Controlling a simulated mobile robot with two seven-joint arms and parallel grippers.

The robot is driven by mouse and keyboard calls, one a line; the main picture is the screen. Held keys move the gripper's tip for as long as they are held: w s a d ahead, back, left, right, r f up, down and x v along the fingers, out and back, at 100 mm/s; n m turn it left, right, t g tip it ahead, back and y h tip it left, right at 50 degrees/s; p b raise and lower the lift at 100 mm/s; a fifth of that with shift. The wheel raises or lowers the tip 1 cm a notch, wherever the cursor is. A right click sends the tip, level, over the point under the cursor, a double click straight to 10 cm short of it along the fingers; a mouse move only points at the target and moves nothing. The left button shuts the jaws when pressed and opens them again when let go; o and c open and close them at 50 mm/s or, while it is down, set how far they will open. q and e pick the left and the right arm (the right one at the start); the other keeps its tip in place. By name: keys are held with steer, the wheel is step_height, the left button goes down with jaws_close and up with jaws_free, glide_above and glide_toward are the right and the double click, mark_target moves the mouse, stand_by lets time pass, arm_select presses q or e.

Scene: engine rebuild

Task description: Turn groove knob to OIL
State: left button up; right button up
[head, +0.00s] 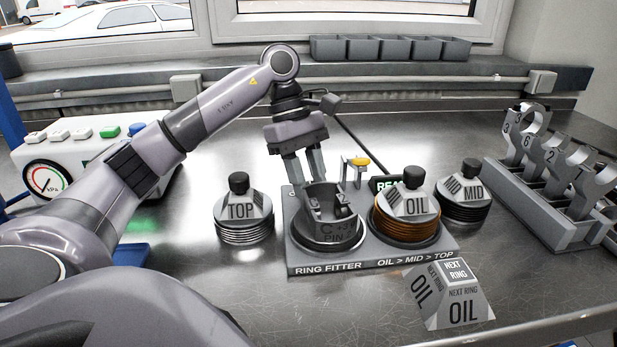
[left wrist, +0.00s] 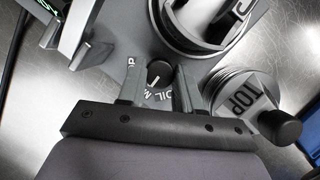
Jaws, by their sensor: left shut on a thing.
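The groove knob (left wrist: 160,75) is a small round black knob with a white mark, on the grey ring fitter. It shows in the left wrist view between the fingertips of my left gripper (left wrist: 158,88). Printed letters, partly covered, surround it, with OIL and an M on the near side. I cannot tell exactly which label the white mark meets. In the head view my left gripper (head: 303,168) points down behind the piston (head: 326,225), which hides the knob. The jaws are shut on the knob. The ring fitter (head: 345,266) reads OIL > MID > TOP. My right gripper is not in view.
Ring holders marked TOP (head: 242,212), OIL (head: 406,215) and MID (head: 466,190) stand around the piston. A NEXT RING sign (head: 455,297) reading OIL stands in front. A rod rack (head: 545,205) is at right, a gauge box (head: 85,160) at left.

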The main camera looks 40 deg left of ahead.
arm_select(q)
steer(key=shift+n+t, duration=0.4)
steer(key=shift+n, duration=0.3)
steer(key=n+t, duration=0.1)
steer(key=n, duration=0.2)
steer(key=shift+s+n+b, duration=0.1)
steer(key=shift+n+b, duration=0.2)
steer(key=shift+b, duration=0.1)
steer(key=n+t, duration=0.1)
steer(key=n, duration=0.2)
steer(key=shift+y, duration=0.4)
steer(key=shift+s+n+t, duration=0.1)
steer(key=shift+n+t, duration=0.4)
steer(key=shift+n, duration=0.4)
steer(key=shift+r+y, duration=0.1)
steer(key=shift+y, duration=0.2)
steer(key=o, duration=1)
steer(key=shift+d+f, duration=0.15)
steer(key=shift+f, duration=0.05)
